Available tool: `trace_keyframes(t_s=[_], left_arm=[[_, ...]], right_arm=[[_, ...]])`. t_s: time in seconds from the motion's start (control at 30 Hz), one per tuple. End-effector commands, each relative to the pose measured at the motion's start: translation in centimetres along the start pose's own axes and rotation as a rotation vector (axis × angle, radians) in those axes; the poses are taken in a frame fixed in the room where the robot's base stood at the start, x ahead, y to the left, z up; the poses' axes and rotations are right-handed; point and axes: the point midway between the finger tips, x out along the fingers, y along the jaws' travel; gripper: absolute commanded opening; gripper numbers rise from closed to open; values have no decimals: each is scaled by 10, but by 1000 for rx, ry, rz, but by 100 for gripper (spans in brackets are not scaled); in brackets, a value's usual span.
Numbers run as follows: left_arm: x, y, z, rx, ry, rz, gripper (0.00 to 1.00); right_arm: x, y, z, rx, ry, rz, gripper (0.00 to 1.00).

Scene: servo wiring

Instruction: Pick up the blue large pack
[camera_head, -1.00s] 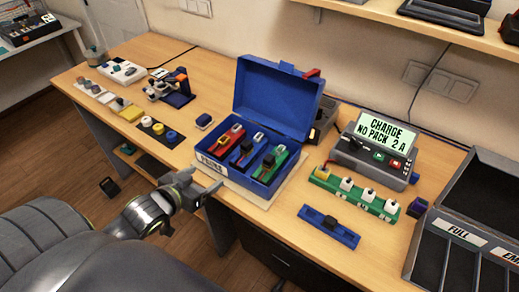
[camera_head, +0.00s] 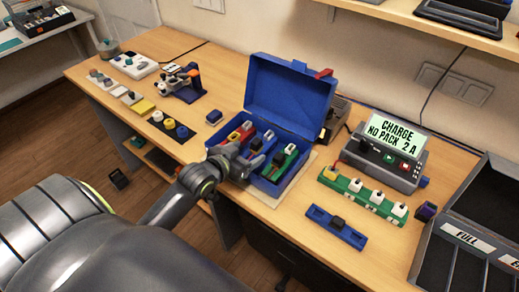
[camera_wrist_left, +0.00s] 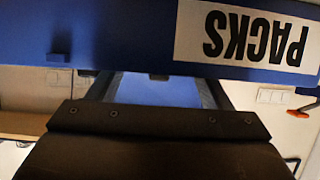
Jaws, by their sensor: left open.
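An open blue box (camera_head: 290,88) holds a red pack (camera_head: 236,135), a blue pack (camera_head: 252,148) and a green pack (camera_head: 281,166) side by side. The blue pack lies in the middle, partly hidden by my left gripper (camera_head: 247,162). My left gripper is open and empty at the box's front wall, close to the rim; I cannot tell whether it touches. In the left wrist view the box's front wall (camera_wrist_left: 120,40) shows close up with its "PACKS" label upside down. The packs cannot be made out there. My right gripper is out of view.
A blue bar with a black block (camera_head: 336,226) lies right of the box, near a green strip with white plugs (camera_head: 364,193) and a charger reading "NO PACK" (camera_head: 385,152). The raised lid stands behind the packs. A grey divided case (camera_head: 462,240) is at right.

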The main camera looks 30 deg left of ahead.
Motion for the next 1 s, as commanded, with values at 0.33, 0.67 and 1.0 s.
trace_keyframes(t_s=[0.33, 0.67, 1.0], left_arm=[[25, 0, -4, -3, 0, 1, 73], [56, 0, -2, -1, 1, -1, 73], [57, 0, -1, -1, 1, -1, 62]], right_arm=[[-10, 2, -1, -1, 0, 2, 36], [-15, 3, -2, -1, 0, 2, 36], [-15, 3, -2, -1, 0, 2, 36]])
